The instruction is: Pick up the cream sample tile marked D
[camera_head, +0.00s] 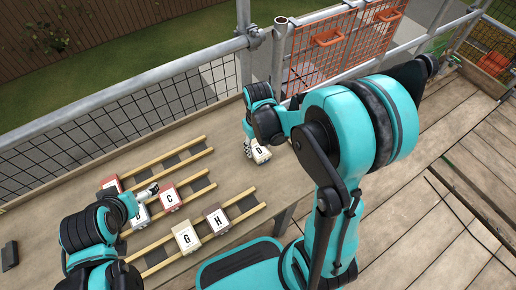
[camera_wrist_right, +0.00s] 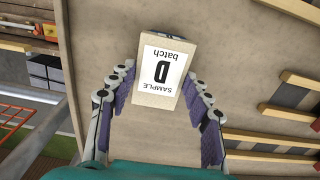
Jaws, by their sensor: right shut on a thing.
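The cream sample tile marked D (camera_wrist_right: 160,72) is between the two fingers of my right gripper (camera_wrist_right: 155,95) in the wrist view. Its white label reads "SAMPLE D batch" and appears upside down there. In the head view the tile (camera_head: 262,155) shows below my right gripper (camera_head: 254,140), near the right end of the bench. The right gripper is shut on it. Whether the tile touches the bench is hard to tell. My left gripper (camera_head: 149,192) is over the tiles at the left, beside the red tile C; whether its fingers are open is unclear.
Scaffold rails and an orange mesh panel (camera_head: 330,50) stand behind.

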